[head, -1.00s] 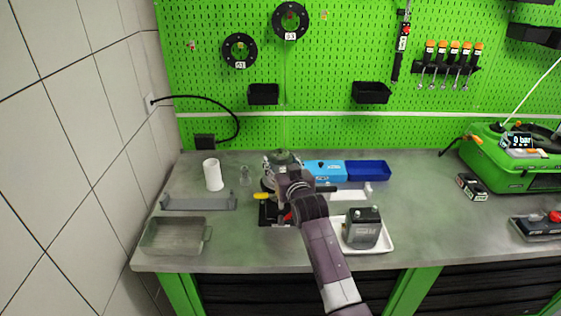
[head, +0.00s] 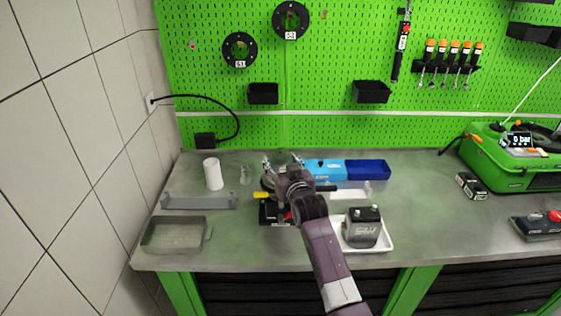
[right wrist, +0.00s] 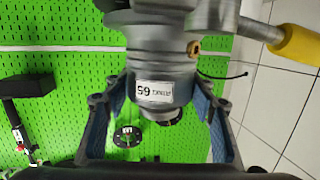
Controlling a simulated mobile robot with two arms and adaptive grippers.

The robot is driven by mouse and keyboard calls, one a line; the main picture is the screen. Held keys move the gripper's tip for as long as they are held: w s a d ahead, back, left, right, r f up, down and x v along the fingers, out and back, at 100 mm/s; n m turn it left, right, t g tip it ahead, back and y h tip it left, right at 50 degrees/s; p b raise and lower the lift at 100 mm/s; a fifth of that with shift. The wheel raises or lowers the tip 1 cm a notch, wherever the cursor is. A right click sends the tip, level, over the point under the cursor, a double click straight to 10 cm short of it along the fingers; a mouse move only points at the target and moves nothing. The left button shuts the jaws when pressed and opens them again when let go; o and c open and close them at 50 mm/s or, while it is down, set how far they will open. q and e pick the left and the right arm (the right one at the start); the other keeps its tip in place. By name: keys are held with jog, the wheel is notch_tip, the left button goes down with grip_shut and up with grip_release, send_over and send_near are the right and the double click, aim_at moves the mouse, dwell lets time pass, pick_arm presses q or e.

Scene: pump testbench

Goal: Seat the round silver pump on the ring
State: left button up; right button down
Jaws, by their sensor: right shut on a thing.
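The round silver pump (right wrist: 160,55) fills the top of the right wrist view, with a white label reading "RING 65" and a yellow-ended handle (right wrist: 292,45). My right gripper (right wrist: 160,100) has a blue-padded finger on each side of it and is shut on it. In the head view, my right gripper (head: 283,163) stands over the bench and its wrist hides most of the pump (head: 268,183). The yellow handle points left. A black fixture (head: 268,214) with a red part shows just below the pump; whether they touch is hidden. My left gripper is not in view.
Two black rings (head: 240,50) hang on the green pegboard. A white cylinder (head: 213,174), grey tray (head: 174,234), blue bins (head: 368,170) and a white tray (head: 383,245) with a dark grey box (head: 362,228) surround the arm. A green machine (head: 515,160) stands right.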

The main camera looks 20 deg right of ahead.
dwell(1.0)
jog(key=c, duration=1.2)
grip_release()
jog(key=shift+c, duration=0.2)
jog(key=o, duration=0.5)
jog(key=shift+s+f, duration=0.1)
jog(key=shift+c, duration=0.2)
jog(key=shift+s+f, duration=0.1)
jog(key=shift+f, duration=0.55)
jog(key=s+r, duration=0.2)
jog(key=s, duration=0.9)
jog(key=shift+s+a+r, duration=0.3)
jog(key=shift+s+r, duration=0.05)
jog(key=shift+s, duration=0.05)
